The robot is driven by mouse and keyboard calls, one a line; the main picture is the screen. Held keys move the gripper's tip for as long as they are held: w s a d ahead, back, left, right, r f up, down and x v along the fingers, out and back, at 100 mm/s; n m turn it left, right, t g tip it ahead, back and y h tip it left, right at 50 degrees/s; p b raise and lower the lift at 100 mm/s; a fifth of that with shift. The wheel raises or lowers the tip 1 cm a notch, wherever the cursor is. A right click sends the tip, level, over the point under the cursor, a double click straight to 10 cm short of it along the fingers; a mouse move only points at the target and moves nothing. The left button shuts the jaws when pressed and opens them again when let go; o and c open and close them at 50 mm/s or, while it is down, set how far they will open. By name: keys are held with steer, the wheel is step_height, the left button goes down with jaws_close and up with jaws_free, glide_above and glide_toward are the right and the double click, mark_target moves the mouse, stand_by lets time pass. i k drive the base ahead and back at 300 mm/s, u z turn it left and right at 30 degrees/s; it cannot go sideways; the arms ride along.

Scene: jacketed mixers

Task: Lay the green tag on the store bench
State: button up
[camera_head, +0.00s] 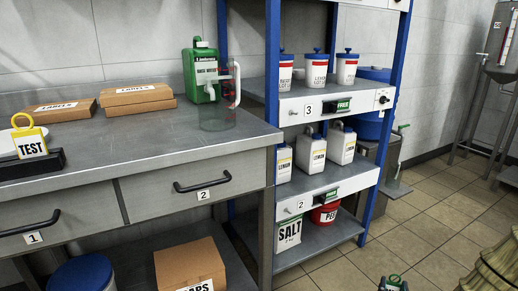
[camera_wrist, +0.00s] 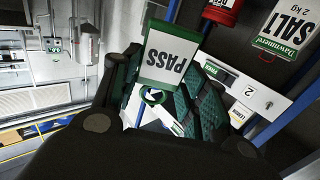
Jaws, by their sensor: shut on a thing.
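The green tag (camera_wrist: 170,62) is a white plate with a green border and the word PASS, upside down in the wrist view. Its green ring (camera_wrist: 152,96) lies between the dark teal pads of my gripper (camera_wrist: 163,98), which is shut on it. The tag is in the air, clear of any bench. In the head view a grey bench (camera_head: 140,140) with drawers 1 and 2 stands at the left; I see no store label on it. A small green ring over dark parts (camera_head: 394,281) shows at the bottom edge, mostly cut off.
The bench holds a yellow TEST tag (camera_head: 31,140) on a black block, brown boxes (camera_head: 137,97), a green jug (camera_head: 203,70) and a clear pitcher (camera_head: 218,112). Bare top lies between them and the front edge. A blue-posted shelf (camera_head: 392,100) with tubs and bottles adjoins it.

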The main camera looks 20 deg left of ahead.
mark_target(96, 151)
steer(key=z, duration=1.45)
steer(key=k, duration=1.6)
steer(key=u, duration=1.85)
